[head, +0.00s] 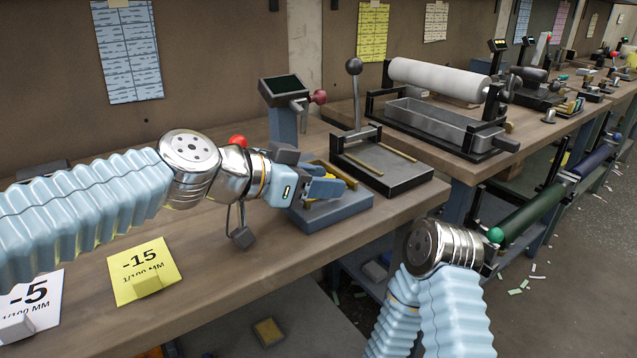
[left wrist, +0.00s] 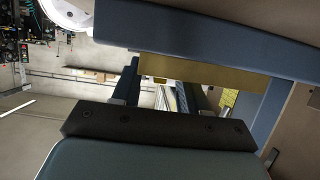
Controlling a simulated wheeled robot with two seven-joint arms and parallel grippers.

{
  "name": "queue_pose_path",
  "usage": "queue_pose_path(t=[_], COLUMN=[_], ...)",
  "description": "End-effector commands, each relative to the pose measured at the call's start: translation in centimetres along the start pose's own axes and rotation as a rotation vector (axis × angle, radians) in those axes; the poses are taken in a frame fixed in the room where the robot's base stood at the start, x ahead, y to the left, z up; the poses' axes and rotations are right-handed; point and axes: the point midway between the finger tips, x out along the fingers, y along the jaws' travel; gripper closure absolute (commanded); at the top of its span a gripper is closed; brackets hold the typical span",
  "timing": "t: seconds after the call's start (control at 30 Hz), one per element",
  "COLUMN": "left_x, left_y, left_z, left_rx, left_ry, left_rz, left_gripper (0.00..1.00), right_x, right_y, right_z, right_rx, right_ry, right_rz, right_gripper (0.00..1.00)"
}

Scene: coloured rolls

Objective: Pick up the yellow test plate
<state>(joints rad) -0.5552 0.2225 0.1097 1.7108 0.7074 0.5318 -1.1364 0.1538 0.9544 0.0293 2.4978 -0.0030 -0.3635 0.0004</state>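My left gripper (head: 328,180) is over a small blue device (head: 335,210) on the bench, its blue fingers spread apart. In the left wrist view the left gripper (left wrist: 168,92) also shows a gap between its fingers. A flat yellow plate (left wrist: 200,67) lies just past the fingertips there, beside the device's blue frame (left wrist: 220,42). I cannot tell whether the fingers touch it. In the head view the gripper hides most of the plate. My right wrist is at the lower right; its gripper cannot be made out.
A yellow card marked -15 (head: 145,272) and a white card marked -5 (head: 35,305) lie at the front left. A black-based press with a lever (head: 385,172) stands right of the device. A white roller (head: 440,77) over a grey tray (head: 435,122) is further right.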

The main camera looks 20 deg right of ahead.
Motion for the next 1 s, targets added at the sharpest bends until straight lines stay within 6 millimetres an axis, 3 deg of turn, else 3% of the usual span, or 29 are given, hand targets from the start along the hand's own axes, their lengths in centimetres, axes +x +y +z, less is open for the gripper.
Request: queue_pose_path(t=[0.03, 0.27, 0.73, 0.93, 1.0], left_x=[0.0, 0.0, -0.3, -1.3, -1.7], left_y=[0.0, 0.0, 0.0, 0.1, 1.3], left_z=[0.0, 0.0, -0.6, -3.2, -4.4], left_rx=[0.000, 0.000, 0.001, 0.003, 0.006], left_ry=[0.000, 0.000, 0.001, 0.003, 0.003], left_rz=[0.000, 0.000, 0.001, 0.001, 0.003], left_gripper=[0.64, 0.99, 1.00, 1.00, 1.00], right_x=[0.0, 0.0, -0.1, -0.4, -0.7], right_y=[0.0, 0.0, 0.0, -0.2, -0.3], right_z=[0.0, 0.0, 0.0, 0.0, 0.0], right_rx=[0.000, 0.000, 0.000, 0.000, -0.001], right_ry=[0.000, 0.000, 0.000, 0.000, 0.000], right_rz=[0.000, 0.000, 0.000, 0.000, 0.000], right_gripper=[1.00, 1.00, 1.00, 1.00, 1.00])
